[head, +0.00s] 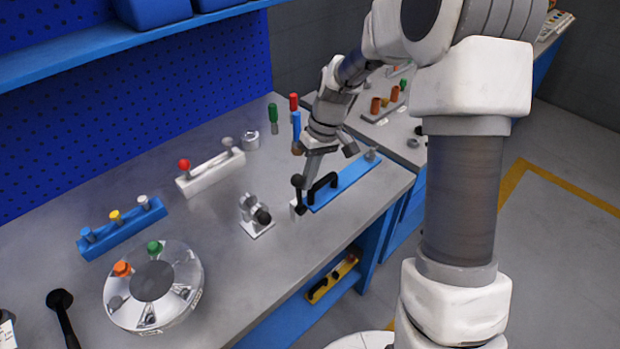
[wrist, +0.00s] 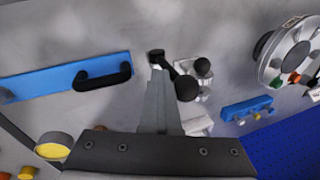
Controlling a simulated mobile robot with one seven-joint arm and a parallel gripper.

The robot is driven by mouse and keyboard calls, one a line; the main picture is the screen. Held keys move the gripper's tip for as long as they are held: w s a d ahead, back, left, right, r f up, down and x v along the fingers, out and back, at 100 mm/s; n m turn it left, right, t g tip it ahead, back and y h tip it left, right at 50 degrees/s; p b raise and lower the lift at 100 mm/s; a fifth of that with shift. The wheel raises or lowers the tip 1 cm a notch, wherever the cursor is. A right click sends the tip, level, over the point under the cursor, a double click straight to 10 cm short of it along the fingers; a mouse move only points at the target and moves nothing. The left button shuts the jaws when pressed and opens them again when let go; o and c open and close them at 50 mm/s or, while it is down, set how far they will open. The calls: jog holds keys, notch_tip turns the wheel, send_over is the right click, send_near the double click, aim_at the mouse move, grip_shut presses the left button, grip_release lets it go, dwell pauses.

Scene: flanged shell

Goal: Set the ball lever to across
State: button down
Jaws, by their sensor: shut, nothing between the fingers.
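A black lever with a ball end (head: 297,181) stands on a small pale base at the near end of the blue bar; in the wrist view its ball (wrist: 187,88) is close to the camera. My gripper (head: 306,182) is shut and empty, pointing down right beside this lever. In the wrist view its fingertips (wrist: 157,72) are next to the lever's rod; I cannot tell whether they touch it. A silver fitting with a dark ball knob (head: 262,216) stands on a white plate to the left; it also shows in the wrist view (wrist: 203,66).
A blue bar (head: 356,172) with a black handle (head: 322,186) lies beside my gripper. A round flanged shell (head: 190,262), a blue strip (head: 122,232) and a white strip (head: 212,172) with knobs stand to the left. The grey bench between them is clear.

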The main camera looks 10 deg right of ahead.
aim_at(297, 180)
jog(key=s+a+t+h+b, duration=0.1)
jog(key=a+h+b, duration=0.1)
jog(key=b, duration=0.1)
jog(key=shift+s+a+f+t+h, duration=0.2)
jog(key=shift+s+a+t+h, duration=0.1)
jog(key=shift+s+a+t, duration=0.1)
jog(key=s+a+f+t+h+b, duration=0.4)
jog(key=a+f+t+h+b, duration=0.1)
jog(key=b, duration=1.4)
jog(key=shift+s+a+h+b, duration=0.15)
jog(key=shift+a+h+b, duration=0.35)
jog(key=shift+h, duration=0.8)
